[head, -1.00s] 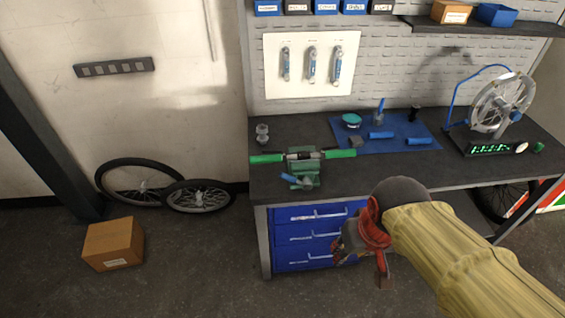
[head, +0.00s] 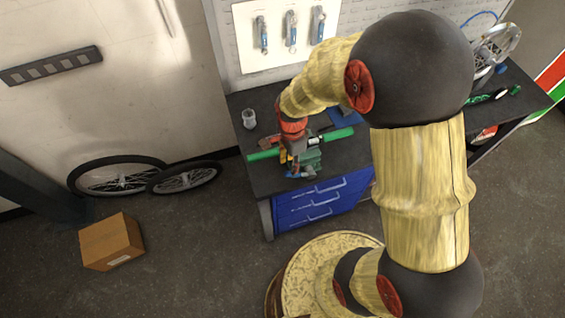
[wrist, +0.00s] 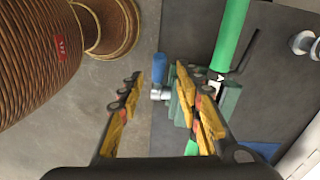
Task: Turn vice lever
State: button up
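A green vice (head: 312,160) sits at the front left of the dark workbench (head: 250,97), with a long green tube (head: 340,134) lying across it. Its lever, with a blue handle, shows at the front, low on the vice, in the head view (head: 297,175). In the wrist view the lever's blue handle (wrist: 159,66) and metal part lie in the gap between my fingers, nearer the right finger. My gripper (wrist: 158,85) is open at the vice's front; the head view (head: 291,156) shows it from above, partly blurred into the vice. I cannot tell whether a finger touches the lever.
Blue drawers (head: 318,203) are under the bench. A small grey metal part (head: 249,119) stands at its left end. A wheel stand (head: 490,60) is at the right. A cardboard box (head: 110,242) and loose wheels (head: 120,176) are on the floor at left, with bare floor between.

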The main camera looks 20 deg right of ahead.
aim_at(290, 172)
jog(key=shift+d+r+m, duration=0.1)
jog(key=shift+m, duration=0.4)
jog(key=shift+s, duration=0.25)
jog(key=shift+f+m, duration=0.2)
jog(key=shift+m, duration=0.1)
notch_tip(290, 172, down, 7)
jog(key=shift+w+f, duration=0.1)
jog(key=shift+f, duration=0.05)
grip_shut()
dwell(0.4)
